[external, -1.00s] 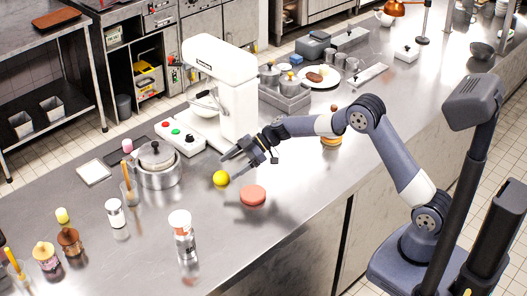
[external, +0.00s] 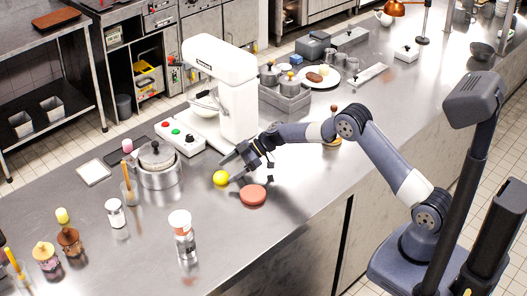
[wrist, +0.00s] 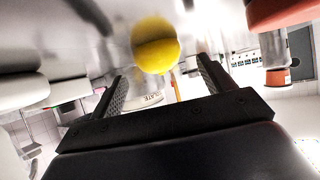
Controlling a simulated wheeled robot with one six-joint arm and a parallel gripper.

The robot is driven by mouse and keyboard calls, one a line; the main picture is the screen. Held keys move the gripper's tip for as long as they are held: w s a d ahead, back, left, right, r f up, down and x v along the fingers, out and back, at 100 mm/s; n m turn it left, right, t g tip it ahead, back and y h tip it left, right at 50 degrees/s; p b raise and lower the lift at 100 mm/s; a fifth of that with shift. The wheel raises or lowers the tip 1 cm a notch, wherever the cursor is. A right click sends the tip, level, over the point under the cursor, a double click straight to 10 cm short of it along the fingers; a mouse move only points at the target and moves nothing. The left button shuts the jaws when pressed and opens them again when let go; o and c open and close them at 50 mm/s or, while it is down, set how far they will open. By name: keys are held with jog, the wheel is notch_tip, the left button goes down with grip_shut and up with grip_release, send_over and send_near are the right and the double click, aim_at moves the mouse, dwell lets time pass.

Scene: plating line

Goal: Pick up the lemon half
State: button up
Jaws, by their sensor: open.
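The lemon half (external: 221,177) is a small, bright yellow rounded thing on the steel counter, in front of the white mixer. My gripper (external: 230,168) is open and empty, low over the counter just right of the lemon half, with its fingers pointing towards it. In the wrist view the lemon half (wrist: 156,42) shows ahead, roughly centred between the two spread fingertips (wrist: 158,68). I cannot tell whether either finger touches it.
A flat reddish disc (external: 253,195) lies just right of the lemon half, close to my gripper. The counter (external: 300,205) is clear at front right.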

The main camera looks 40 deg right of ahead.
aim_at(221, 177)
jog(key=shift+x, duration=1.25)
jog(key=shift+c, duration=0.5)
jog(key=c, duration=1)
jog(key=shift+r, duration=0.1)
